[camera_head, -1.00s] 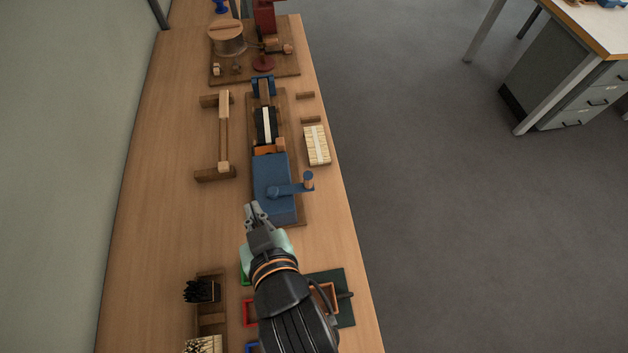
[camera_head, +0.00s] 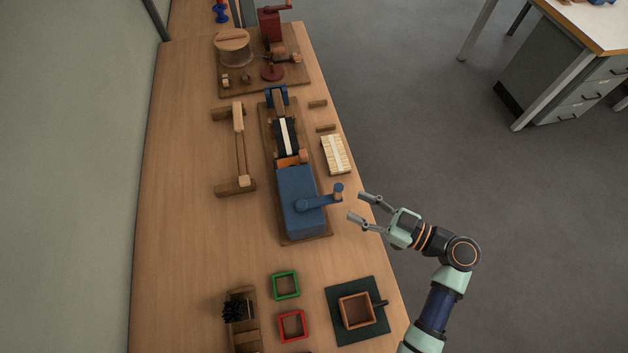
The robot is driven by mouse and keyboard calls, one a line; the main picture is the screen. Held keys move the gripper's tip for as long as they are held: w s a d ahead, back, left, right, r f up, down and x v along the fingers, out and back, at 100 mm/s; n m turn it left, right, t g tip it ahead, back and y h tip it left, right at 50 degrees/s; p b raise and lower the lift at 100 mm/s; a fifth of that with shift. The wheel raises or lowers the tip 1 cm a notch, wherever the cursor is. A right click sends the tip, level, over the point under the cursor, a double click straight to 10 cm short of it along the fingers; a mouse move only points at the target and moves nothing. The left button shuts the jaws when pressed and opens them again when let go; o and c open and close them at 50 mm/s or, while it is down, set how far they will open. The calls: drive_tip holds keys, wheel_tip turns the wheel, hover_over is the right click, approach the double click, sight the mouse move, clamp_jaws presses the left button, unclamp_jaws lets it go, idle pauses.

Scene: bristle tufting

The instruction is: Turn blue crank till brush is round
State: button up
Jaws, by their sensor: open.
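The blue crank (camera_head: 321,202) is an arm on top of a blue box (camera_head: 300,222), with an upright knob (camera_head: 339,190) at its right end. The brush (camera_head: 286,137) lies in line behind the box, with dark bristles and a pale strip along it; its exact shape is too small to tell. My gripper (camera_head: 355,206) is open and empty. Its two fingers point left toward the crank knob, just right of it and apart from it, over the table's right edge.
A tufted block (camera_head: 335,155) lies right of the brush. A wooden stand (camera_head: 240,150) is at left. Green (camera_head: 285,286) and red frames (camera_head: 292,326) and a dark green board (camera_head: 338,327) lie in front. A machine with a red post (camera_head: 270,25) stands at the back.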

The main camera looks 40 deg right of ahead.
sight(338, 190)
drive_tip(key=shift+t+h, duration=0.3)
drive_tip(key=shift+t, duration=0.2)
drive_tip(key=x, duration=0.4)
drive_tip(key=d+x, duration=0.1)
drive_tip(key=x, duration=0.2)
drive_tip(key=shift+w+r, duration=0.2)
drive_tip(key=shift+r, duration=0.05)
clamp_jaws()
